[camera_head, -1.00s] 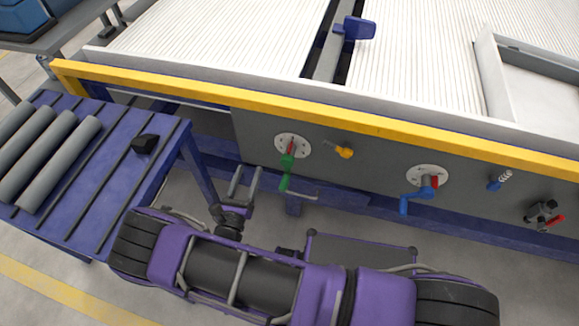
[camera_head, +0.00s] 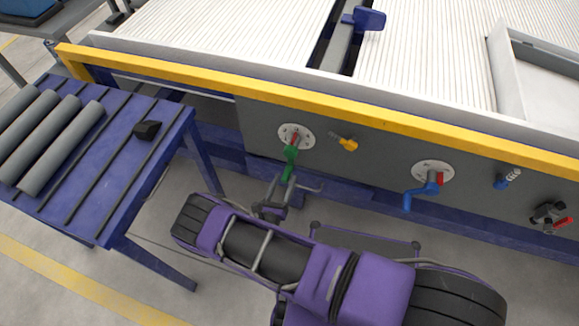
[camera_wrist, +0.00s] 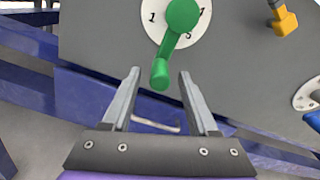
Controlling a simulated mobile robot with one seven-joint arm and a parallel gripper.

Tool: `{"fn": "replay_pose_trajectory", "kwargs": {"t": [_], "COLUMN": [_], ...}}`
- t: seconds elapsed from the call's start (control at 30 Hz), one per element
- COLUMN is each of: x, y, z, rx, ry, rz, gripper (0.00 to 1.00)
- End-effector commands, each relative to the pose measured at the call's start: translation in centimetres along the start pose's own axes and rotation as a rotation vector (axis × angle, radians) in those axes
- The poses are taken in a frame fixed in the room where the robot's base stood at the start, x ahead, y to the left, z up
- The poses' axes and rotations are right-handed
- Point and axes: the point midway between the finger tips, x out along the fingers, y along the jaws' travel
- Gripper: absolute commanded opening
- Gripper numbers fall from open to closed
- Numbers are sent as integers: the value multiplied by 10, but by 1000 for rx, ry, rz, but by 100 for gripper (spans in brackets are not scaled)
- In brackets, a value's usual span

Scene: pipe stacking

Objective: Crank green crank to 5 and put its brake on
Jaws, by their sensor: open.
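The green crank (camera_head: 289,164) sits on a round white numbered dial (camera_head: 296,136) on the grey panel. Its handle hangs down, slightly to the left. In the wrist view the green crank (camera_wrist: 180,40) has its handle end just beyond and between my fingertips, and the dial (camera_wrist: 152,22) shows 1 at left and other digits at right. A red part (camera_head: 295,140) shows by the crank hub. My gripper (camera_wrist: 160,75) is open, with nothing between its fingers. It also shows just below the crank handle in the head view (camera_head: 283,181).
A yellow knob (camera_head: 348,143) is right of the dial. A blue crank (camera_head: 421,192) with its own dial is farther right. A yellow rail (camera_head: 300,104) runs above the panel. A blue table (camera_head: 105,200) with grey pipes (camera_head: 58,145) stands left.

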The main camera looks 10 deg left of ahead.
Motion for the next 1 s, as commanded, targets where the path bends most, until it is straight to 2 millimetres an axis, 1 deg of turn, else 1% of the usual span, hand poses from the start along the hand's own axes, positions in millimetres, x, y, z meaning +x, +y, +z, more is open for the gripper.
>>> {"fn": "replay_pose_trajectory", "kwargs": {"t": [0.03, 0.1, 0.2, 0.3, 0.5, 0.73, 0.87, 0.9, 0.97, 1.0], "x": [11, 25, 40, 52, 61, 62, 61, 61, 61, 61], "y": [-1, 0, 0, 0, 0, 0, 0, 0, 0, 0], "z": [-1, -1, -1, -1, 0, 0, 0, 0, 0, 0], "rx": [0, 1, 0, 0, -1, -1, -1, -1, -1, -1], "ry": [1, 0, 1, 0, 1, 1, 0, 0, 0, 0], "rz": [-3, -3, -2, -1, 0, 1, 1, 1, 1, 1], "gripper": [60, 60, 60, 60, 60, 60, 36, 29, 18, 11]}}
